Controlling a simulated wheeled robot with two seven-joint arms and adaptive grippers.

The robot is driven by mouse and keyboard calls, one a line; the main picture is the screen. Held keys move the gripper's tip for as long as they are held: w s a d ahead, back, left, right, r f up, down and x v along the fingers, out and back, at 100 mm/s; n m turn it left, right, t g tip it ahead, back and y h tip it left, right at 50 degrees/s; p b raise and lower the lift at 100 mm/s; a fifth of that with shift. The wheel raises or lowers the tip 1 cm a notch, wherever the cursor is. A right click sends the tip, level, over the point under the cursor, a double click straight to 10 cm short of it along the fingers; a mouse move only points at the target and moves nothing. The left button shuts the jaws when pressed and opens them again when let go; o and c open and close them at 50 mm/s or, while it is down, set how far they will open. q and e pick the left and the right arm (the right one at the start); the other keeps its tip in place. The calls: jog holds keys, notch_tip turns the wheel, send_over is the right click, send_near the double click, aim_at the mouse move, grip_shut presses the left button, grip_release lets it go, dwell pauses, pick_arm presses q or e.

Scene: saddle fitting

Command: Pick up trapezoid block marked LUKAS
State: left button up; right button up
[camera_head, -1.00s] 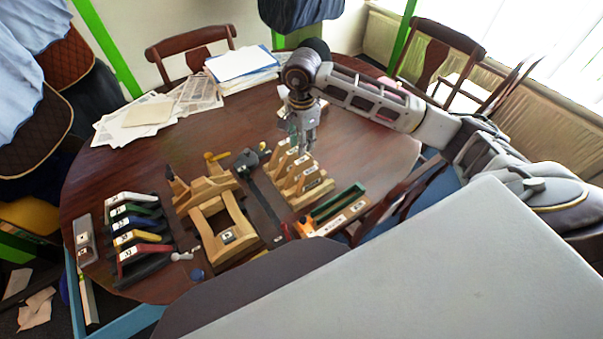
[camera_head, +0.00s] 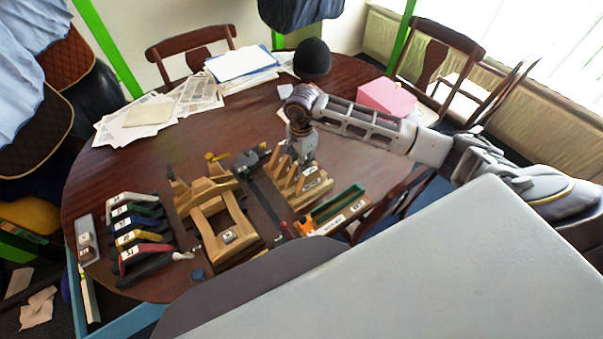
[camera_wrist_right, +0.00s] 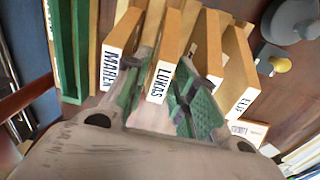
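The trapezoid block marked LUKAS (camera_wrist_right: 162,84) is wooden with a white label. In the right wrist view it stands among similar blocks, with the MAREN-like marked block (camera_wrist_right: 117,45) to its left and the ELIF-like marked block (camera_wrist_right: 238,75) to its right. My right gripper (camera_wrist_right: 167,68) is open, with one green-padded finger on each side of the LUKAS block. I cannot tell whether either pad touches it. In the head view my right gripper (camera_head: 300,158) is down at the far end of the block row (camera_head: 312,185), partly hiding it. My left gripper is not in view.
A green slotted tray (camera_head: 338,203) stands close to the right of the blocks. A wooden saddle frame (camera_head: 226,232) and several coloured-handled tools (camera_head: 135,238) are to the left. Papers (camera_head: 240,65) and a pink box (camera_head: 386,98) lie farther back.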

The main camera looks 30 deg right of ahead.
jog(key=shift+f, duration=0.4)
notch_tip(320, 180, down, 3)
jog(key=shift+f+p, duration=0.15)
jog(key=shift+p, duration=0.4)
jog(key=shift+f, duration=0.55)
jog(key=shift+c, duration=0.3)
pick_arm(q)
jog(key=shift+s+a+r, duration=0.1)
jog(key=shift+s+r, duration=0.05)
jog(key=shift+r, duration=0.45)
pick_arm(e)
grip_shut()
